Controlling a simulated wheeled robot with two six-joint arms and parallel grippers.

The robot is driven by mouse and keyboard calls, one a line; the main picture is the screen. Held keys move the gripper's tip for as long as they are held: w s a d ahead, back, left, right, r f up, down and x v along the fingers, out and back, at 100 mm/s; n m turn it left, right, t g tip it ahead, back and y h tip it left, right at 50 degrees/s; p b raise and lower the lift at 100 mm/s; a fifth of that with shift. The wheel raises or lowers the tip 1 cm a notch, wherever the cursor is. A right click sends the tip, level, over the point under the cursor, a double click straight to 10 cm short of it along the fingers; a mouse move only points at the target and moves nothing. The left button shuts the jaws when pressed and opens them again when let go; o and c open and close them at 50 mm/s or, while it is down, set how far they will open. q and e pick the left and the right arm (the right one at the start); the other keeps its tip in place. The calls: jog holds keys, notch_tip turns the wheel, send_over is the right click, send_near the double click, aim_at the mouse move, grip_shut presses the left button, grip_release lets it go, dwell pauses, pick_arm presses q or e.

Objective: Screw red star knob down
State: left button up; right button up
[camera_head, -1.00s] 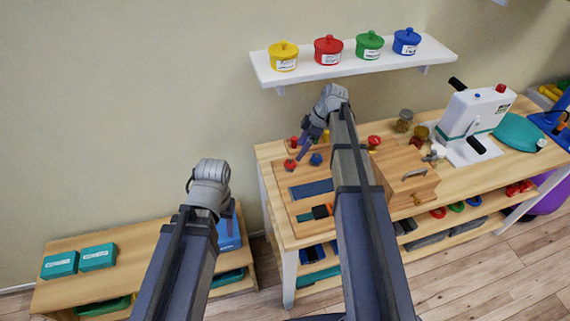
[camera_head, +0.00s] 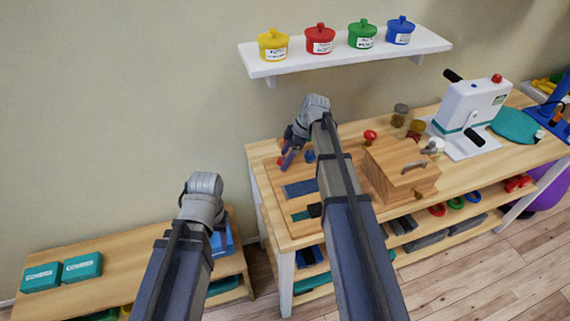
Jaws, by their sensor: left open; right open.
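A small red knob (camera_head: 280,161) shows at the left end of the wooden board (camera_head: 272,205) on the workbench. It is mostly hidden behind my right gripper (camera_head: 287,158). That gripper is open, points down and left over the board, and is right at the red knob; I cannot tell whether it touches it. A blue knob (camera_head: 310,156) sits just to the right of the gripper. My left gripper (camera_head: 217,226) hangs over the low bench at the left, away from the board, with its fingers mostly hidden behind its wrist.
A wooden box (camera_head: 400,172) with a handle stands right of the board. Behind it are a red-topped knob (camera_head: 370,136) and jars (camera_head: 400,115). A white machine (camera_head: 470,105) stands further right. A shelf (camera_head: 345,57) with coloured pots hangs above. Teal boxes (camera_head: 82,267) lie on the low bench.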

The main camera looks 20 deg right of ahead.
jog(key=shift+a+f, duration=0.1)
jog(key=shift+f, duration=0.2)
grip_shut()
dwell(0.5)
